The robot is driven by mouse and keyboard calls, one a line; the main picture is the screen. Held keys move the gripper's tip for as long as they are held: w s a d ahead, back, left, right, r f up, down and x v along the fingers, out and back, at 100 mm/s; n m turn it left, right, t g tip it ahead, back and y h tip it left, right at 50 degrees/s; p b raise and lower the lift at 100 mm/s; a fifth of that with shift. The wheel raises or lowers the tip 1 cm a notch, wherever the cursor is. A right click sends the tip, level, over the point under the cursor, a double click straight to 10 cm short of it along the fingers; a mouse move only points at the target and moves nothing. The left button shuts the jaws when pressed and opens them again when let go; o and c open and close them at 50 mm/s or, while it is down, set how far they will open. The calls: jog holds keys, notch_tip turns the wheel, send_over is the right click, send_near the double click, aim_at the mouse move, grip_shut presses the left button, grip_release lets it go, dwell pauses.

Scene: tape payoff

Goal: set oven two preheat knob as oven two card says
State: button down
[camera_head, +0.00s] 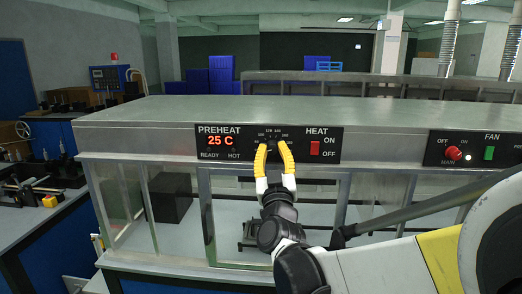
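The preheat panel (217,154) is on the front of the oven hood, with a red display (220,141) reading 25 C. The dial's scale marks (274,132) show above my gripper, too small to read surely. My gripper (273,149) is in front of the dial, its two yellow fingertips apart on either side of it. The area between the fingers is dark, so the knob and its pointer cannot be made out. Whether the fingers touch the knob cannot be told. I cannot make out an oven two card in this view.
A red heat switch (314,149) is close to the right of my gripper. A fan panel (472,150) with a red knob (453,153) and a green switch (489,153) is farther right. Glass oven panels (182,208) are below. A cluttered bench (45,215) stands at left.

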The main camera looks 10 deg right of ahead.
jog(key=shift+m+h, duration=0.4)
jog(key=shift+m, duration=0.1)
jog(key=m+h, duration=0.2)
jog(key=m, duration=0.2)
jog(key=m+g+h, duration=0.1)
jog(key=m+h, duration=0.1)
jog(key=m, duration=0.2)
jog(key=shift+a+g, duration=0.1)
jog(key=shift+g, duration=0.2)
jog(key=m+g+h, duration=0.1)
jog(key=m, duration=0.1)
jog(key=m+h+p, duration=0.1)
jog(key=m, duration=0.2)
jog(key=m+g+h+p, duration=0.1)
jog(key=m, duration=0.2)
jog(key=shift+g, duration=0.3)
jog(key=c, duration=1.2)
grip_release()
jog(key=shift+o, duration=0.2)
